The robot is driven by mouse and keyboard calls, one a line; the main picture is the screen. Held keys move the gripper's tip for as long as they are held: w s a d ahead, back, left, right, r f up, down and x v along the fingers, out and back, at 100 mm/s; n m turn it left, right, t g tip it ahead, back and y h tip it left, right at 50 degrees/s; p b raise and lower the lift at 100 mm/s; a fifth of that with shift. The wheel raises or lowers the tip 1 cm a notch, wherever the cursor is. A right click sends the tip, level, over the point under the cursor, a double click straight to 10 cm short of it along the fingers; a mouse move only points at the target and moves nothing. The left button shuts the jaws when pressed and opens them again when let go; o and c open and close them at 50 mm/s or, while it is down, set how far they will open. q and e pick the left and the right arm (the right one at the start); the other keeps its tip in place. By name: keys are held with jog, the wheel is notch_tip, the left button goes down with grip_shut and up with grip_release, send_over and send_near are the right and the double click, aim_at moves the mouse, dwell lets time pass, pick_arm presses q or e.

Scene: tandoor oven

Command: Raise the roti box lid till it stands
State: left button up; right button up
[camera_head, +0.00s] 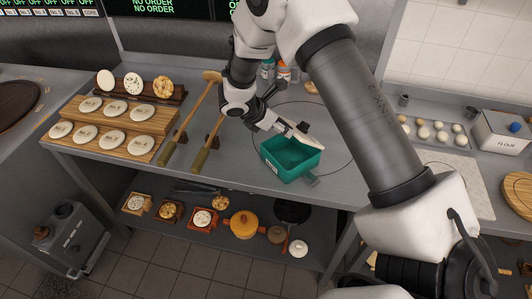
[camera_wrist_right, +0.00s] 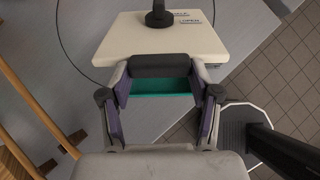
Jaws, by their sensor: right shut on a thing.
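The roti box is a teal open-topped box (camera_head: 290,167) on the counter, with its dark inside partly showing. Its cream lid (camera_head: 311,139) is tilted up over the far right side of the box. In the right wrist view, the lid (camera_wrist_right: 165,42) fills the top, with lettering and a dark knob-like part on it. A strip of the teal box (camera_wrist_right: 165,86) shows below it. My right gripper (camera_head: 291,129) is at the lid's edge. In the wrist view, its fingers (camera_wrist_right: 163,82) flank a dark grey bar along this edge, shut on the lid. My left gripper is out of view.
Two wooden-handled tools (camera_head: 192,118) lie left of the box, beside a stepped rack of labelled breads (camera_head: 105,137). Spice jars (camera_head: 283,71) stand behind. A flour box (camera_head: 501,132) is at the right. The counter directly left of the box is clear.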

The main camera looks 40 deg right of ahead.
jog(key=shift+d+r+p, duration=0.3)
jog(key=shift+d+r, duration=0.1)
jog(key=shift+r, duration=0.05)
jog(key=shift+d+r, duration=0.3)
jog(key=shift+d, duration=0.05)
jog(key=shift+d+r, duration=0.1)
jog(key=shift+d, duration=0.25)
jog(key=shift+d+r+p, duration=0.5)
jog(key=shift+d+p, duration=0.05)
jog(key=shift+d+r, duration=0.15)
jog(key=shift+d, duration=0.45)
